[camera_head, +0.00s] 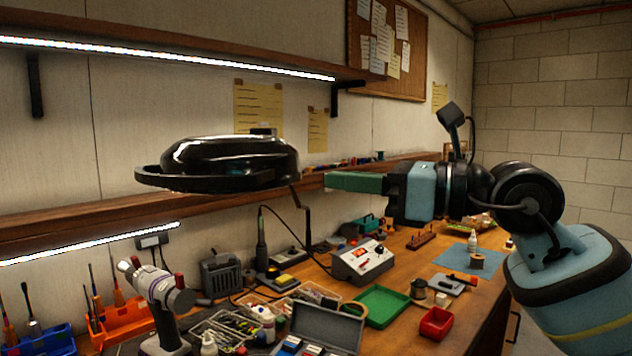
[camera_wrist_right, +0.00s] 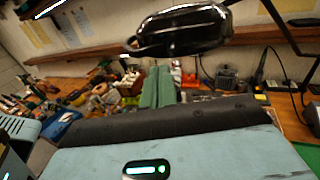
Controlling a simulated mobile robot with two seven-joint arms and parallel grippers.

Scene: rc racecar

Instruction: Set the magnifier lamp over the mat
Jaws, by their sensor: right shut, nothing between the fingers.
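The magnifier lamp's glossy black head (camera_head: 225,162) hangs above the bench at left centre in the head view; its flat rim juts left. The lamp head also shows at the top of the right wrist view (camera_wrist_right: 185,30). My right gripper (camera_head: 327,181) comes in from the right, its green fingers shut and empty. The fingertips are just right of the lamp head, with a small gap in the picture; depth is hard to tell. The fingers also show in the right wrist view (camera_wrist_right: 158,72). A blue mat (camera_head: 458,259) lies on the bench behind, partly covered. My left gripper is out of view.
The wooden bench carries a soldering station (camera_head: 362,261), a green tray (camera_head: 383,306), a red bin (camera_head: 436,323), a grey open case (camera_head: 325,326) and a grey-white tool (camera_head: 160,298). Lit shelves (camera_head: 170,58) run along the wall.

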